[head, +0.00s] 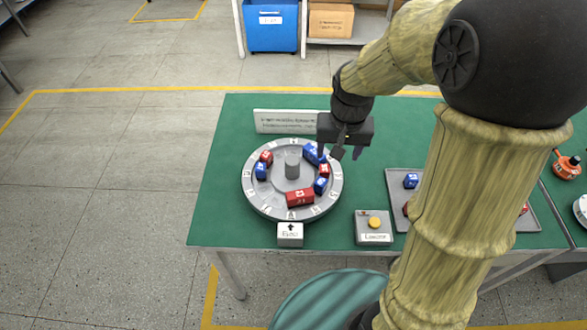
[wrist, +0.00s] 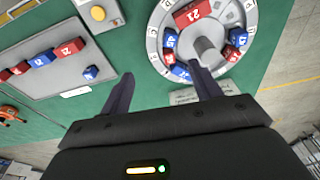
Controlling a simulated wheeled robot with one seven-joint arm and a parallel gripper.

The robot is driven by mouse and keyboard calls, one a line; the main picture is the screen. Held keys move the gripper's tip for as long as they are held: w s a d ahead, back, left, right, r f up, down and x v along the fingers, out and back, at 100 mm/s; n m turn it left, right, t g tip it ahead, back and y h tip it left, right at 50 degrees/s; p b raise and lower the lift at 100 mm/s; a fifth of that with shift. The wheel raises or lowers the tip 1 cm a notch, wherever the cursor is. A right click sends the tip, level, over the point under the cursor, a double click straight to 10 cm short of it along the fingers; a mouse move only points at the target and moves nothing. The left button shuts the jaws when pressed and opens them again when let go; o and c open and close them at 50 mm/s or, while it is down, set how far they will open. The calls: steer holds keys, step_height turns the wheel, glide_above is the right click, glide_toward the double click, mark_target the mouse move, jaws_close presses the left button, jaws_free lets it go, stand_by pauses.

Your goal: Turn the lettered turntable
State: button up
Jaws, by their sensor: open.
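The lettered turntable (head: 259,203) is a round grey disc with white letter tiles around its rim, on the green table. A grey hub post (head: 292,165) stands at its middle. Red and blue numbered blocks sit on it, including a large red block (head: 299,198) at the front and a blue block (head: 313,154) at the back right. My gripper (head: 347,153) is open and empty over the turntable's back right edge. In the wrist view the turntable (wrist: 245,62) lies beyond the open fingers (wrist: 163,87), with the right finger near its rim. Contact cannot be told.
A white arrow marker (head: 290,234) stands at the turntable's front. A box with a yellow button (head: 374,223) is to its right. A grey tray (head: 399,179) with blocks lies farther right, partly hidden by my arm. A white sign (head: 284,121) stands behind the turntable.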

steer(key=m+g+b, duration=0.1)
steer(key=g+b, duration=0.1)
steer(key=b, duration=0.1)
glide_above(293, 167)
steer(key=w, duration=0.2)
steer(key=f, duration=0.1)
steer(key=shift+w+m+p, duration=0.1)
steer(key=shift+m+p, duration=0.2)
steer(key=shift+a, duration=0.1)
step_height(293, 167, down, 17)
steer(key=shift+f+p, duration=0.2)
steer(key=shift+p, duration=0.2)
jaws_close()
